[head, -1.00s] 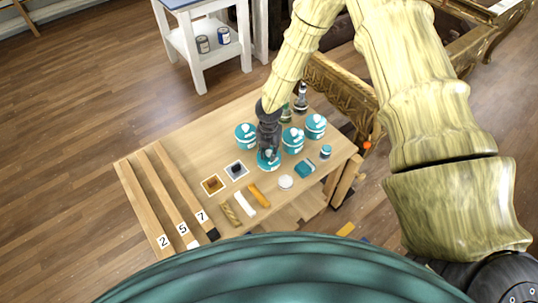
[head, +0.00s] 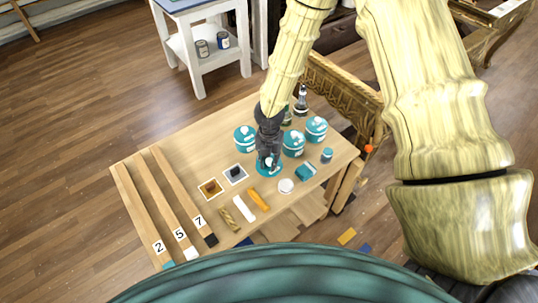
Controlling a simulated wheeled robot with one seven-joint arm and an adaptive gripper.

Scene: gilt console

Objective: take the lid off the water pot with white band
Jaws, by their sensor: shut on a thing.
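Several small teal pots with pale-knobbed lids stand on the wooden table. My gripper (head: 268,161) points down over the front teal pot (head: 271,173) and is shut on its lid knob. The gripper hides most of that pot's top, so I cannot tell whether the lid is raised. Another teal pot (head: 244,139) stands to the left, one close on the right (head: 293,144) and one farther right (head: 316,130). A white band cannot be made out clearly on the gripped pot at this size.
The table (head: 185,150) also holds a white round piece (head: 286,186), a teal block (head: 306,172), a small teal-topped jar (head: 327,155), an orange stick (head: 259,199) and dark bottles at the back (head: 301,100). Numbered wooden strips (head: 168,205) lie at left. The left-back tabletop is clear.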

